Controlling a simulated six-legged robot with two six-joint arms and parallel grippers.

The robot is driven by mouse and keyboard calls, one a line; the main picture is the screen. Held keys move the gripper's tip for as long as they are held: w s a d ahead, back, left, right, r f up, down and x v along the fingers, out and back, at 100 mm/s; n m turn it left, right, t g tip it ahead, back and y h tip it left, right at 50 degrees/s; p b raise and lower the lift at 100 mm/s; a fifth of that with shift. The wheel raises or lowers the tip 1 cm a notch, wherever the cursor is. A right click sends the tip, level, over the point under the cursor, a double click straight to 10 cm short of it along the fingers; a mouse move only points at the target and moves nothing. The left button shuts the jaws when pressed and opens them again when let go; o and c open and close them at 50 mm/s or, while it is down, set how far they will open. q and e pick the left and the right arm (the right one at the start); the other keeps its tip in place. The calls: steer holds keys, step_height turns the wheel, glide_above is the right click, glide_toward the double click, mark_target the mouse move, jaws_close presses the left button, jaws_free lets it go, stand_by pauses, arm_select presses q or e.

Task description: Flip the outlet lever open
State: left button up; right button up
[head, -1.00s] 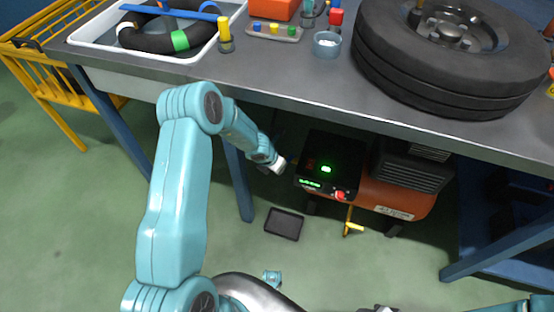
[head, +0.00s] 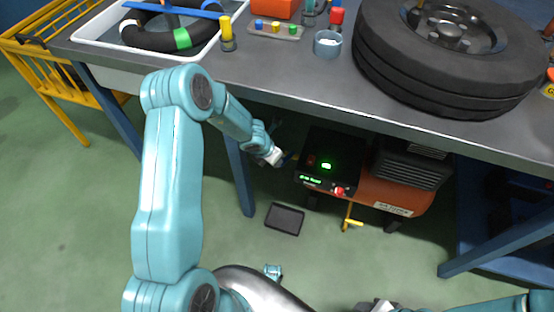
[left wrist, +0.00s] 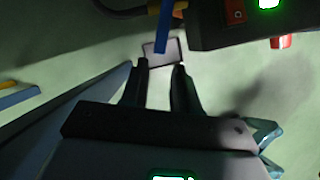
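The orange compressor (head: 402,190) stands under the bench, with a black control panel (head: 322,165) showing green lights. A blue lever (left wrist: 164,30), which looks like the outlet lever, sticks out beside the panel in the left wrist view. A small blue bit of it shows at the compressor's left side in the head view (head: 291,157). My left gripper (left wrist: 160,66) is open and empty. The lever's end appears between and just beyond its fingertips; I cannot tell whether they touch. In the head view the fingers are lost in shadow.
A blue bench leg (head: 240,178) stands left of my left wrist. A dark tray (head: 284,219) lies on the floor. A red knob (head: 339,191) and yellow handle (head: 352,223) are on the compressor.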

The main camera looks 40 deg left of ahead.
arm_select(q)
steer(key=p+v, duration=0.4)
steer(key=v, duration=0.7)
steer(key=shift+p, duration=0.3)
steer(key=shift+r, duration=0.15)
steer(key=c, duration=0.4)
steer(key=shift+d+f+m+b, duration=0.2)
steer(key=shift+f+m+b, duration=0.15)
steer(key=shift+m, duration=0.25)
jaws_close()
steer(key=m+y+b, duration=0.6)
steer(key=m+b, duration=0.5)
steer(key=m, duration=2.3)
glide_toward(286, 159)
step_height(286, 159, down, 6)
steer(key=a+b, duration=0.1)
steer(key=b, duration=0.3)
steer(key=shift+w+a+f+t, duration=0.2)
steer(key=shift+w+a+t, duration=0.1)
steer(key=shift+w, duration=0.05)
